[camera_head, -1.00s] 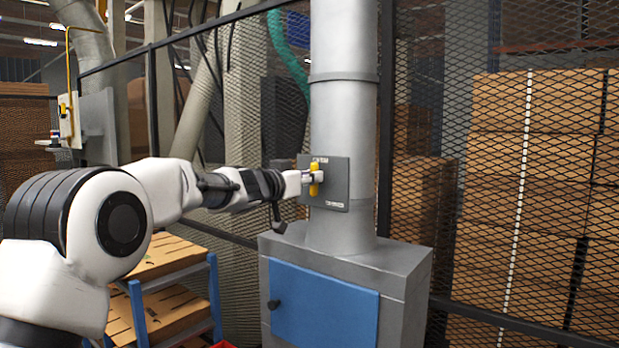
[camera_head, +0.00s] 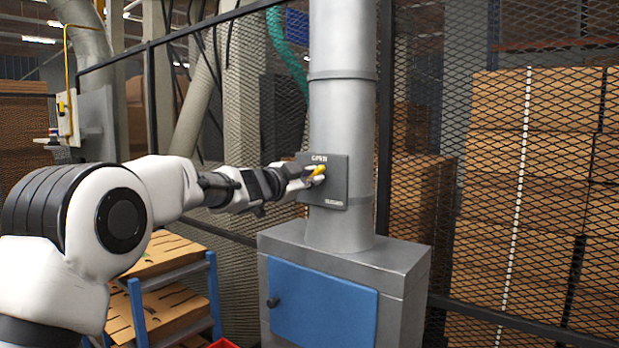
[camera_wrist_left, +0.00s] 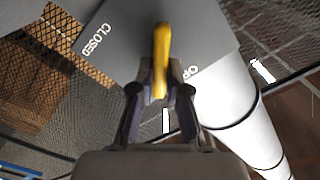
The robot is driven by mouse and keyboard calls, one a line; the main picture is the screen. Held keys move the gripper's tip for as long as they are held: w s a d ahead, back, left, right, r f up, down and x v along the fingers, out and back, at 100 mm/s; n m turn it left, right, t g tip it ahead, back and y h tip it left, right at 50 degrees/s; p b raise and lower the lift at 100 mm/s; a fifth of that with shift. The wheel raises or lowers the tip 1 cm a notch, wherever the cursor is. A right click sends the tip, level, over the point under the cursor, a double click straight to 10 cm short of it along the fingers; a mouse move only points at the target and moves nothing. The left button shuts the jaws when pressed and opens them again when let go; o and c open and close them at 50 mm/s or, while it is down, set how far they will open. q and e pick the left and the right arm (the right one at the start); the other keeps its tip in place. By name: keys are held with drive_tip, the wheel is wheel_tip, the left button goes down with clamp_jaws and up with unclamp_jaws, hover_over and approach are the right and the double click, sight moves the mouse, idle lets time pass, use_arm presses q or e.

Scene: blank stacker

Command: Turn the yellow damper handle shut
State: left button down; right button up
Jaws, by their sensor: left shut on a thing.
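The yellow damper handle (camera_head: 319,170) sits on a grey plate (camera_head: 337,186) fixed to the front of the vertical metal duct. It is tilted in the head view, between upright and level. My left gripper (camera_head: 310,175) is shut on the handle. In the left wrist view the handle (camera_wrist_left: 161,50) stands out between the two fingers of my gripper (camera_wrist_left: 160,88). The plate (camera_wrist_left: 135,30) there shows the word CLOSED at left and part of OPEN at right, partly hidden by a finger. My right gripper is in neither view.
The duct (camera_head: 342,115) rises from a grey cabinet (camera_head: 405,275) with a blue door (camera_head: 322,305). A black mesh fence (camera_head: 520,190) runs behind, with stacked brown boxes beyond it. A blue-framed rack (camera_head: 215,290) with brown sheets stands at lower left.

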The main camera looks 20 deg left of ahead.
use_arm(q)
drive_tip(key=shift+s+d+m+b, duration=0.1)
drive_tip(key=shift+m+b, duration=1.2)
drive_tip(key=shift+m, duration=3.3)
drive_tip(key=shift+r, duration=0.1)
drive_tip(key=c, duration=1.2)
unclamp_jaws()
drive_tip(key=shift+o, duration=0.2)
drive_tip(key=v, duration=1.1)
drive_tip(key=shift+s+f, duration=0.2)
drive_tip(key=shift+f, duration=0.1)
